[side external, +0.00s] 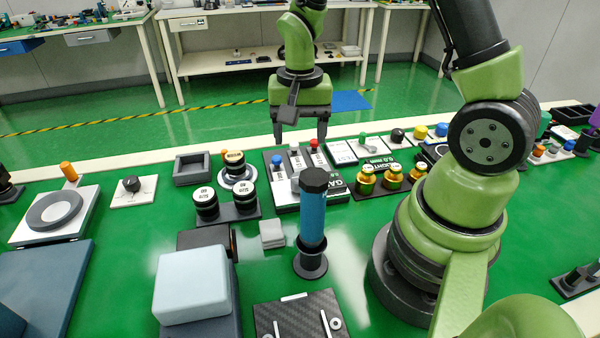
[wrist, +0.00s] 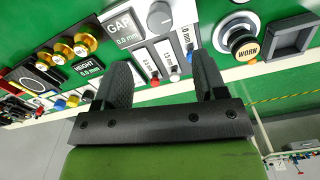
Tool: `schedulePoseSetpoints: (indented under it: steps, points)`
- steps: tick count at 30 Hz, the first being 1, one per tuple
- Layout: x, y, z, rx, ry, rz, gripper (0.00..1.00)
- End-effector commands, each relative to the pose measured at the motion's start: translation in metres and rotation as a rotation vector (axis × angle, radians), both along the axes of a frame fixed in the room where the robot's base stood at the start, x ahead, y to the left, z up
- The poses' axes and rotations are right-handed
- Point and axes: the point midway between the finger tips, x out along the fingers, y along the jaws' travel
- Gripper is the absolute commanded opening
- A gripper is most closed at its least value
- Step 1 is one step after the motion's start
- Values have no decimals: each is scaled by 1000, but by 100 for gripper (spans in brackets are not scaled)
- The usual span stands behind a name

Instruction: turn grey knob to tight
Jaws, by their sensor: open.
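A round grey knob (wrist: 160,17) with a pale pointer line sits on the GAP panel (wrist: 118,24) at the top of the wrist view. A second dark grey knob (side external: 131,184) stands on a small white plate at the left of the side view. Any tight marking is too small to read. My gripper (side external: 301,138) is open and empty, pointing down above the far edge of the bench. In the wrist view its fingers (wrist: 163,70) are apart, with the panel's coloured sliders beyond them.
A tall blue cylinder (side external: 313,225) with a black cap stands in front of the GAP panel. Brass weights (side external: 391,176) sit right of it, black labelled weights (side external: 206,203) left. A pale blue block (side external: 191,285) is nearer. Green bench is clear around the white plate.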

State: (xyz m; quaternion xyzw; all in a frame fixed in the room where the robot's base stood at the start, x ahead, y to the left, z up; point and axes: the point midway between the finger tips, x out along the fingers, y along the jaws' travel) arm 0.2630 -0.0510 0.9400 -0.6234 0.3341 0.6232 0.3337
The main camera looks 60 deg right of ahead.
Motion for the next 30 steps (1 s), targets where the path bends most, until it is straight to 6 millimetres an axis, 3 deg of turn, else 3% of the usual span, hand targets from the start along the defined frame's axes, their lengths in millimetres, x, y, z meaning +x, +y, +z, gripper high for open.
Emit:
schedulePoseSetpoints:
  steps: [15, 21, 30]
  points:
    - [-1, 1, -80, 2, 5, 1, 65]
    - [-1, 1, -95, 1, 2, 1, 65]
    - [0, 0, -96, 1, -1, 2, 65]
